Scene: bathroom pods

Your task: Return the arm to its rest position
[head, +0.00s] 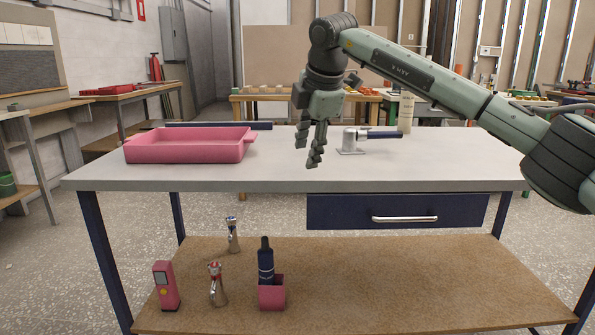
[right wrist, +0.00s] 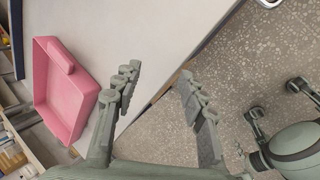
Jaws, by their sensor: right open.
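My right gripper (head: 308,150) hangs from the arm that comes in from the right, fingers pointing down, above the front part of the grey worktop (head: 270,180). In the right wrist view my right gripper (right wrist: 160,85) has its fingers spread apart, with nothing between them. The worktop edge and the speckled floor show beyond the fingers.
A pink tray (head: 185,152) stands on the worktop's left. A metal fixture with a dark handle (head: 380,134) and a pale bottle (head: 405,112) stand behind the gripper. The lower shelf (head: 400,275) holds two taps, a pink device and a dark bottle in a pink holder.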

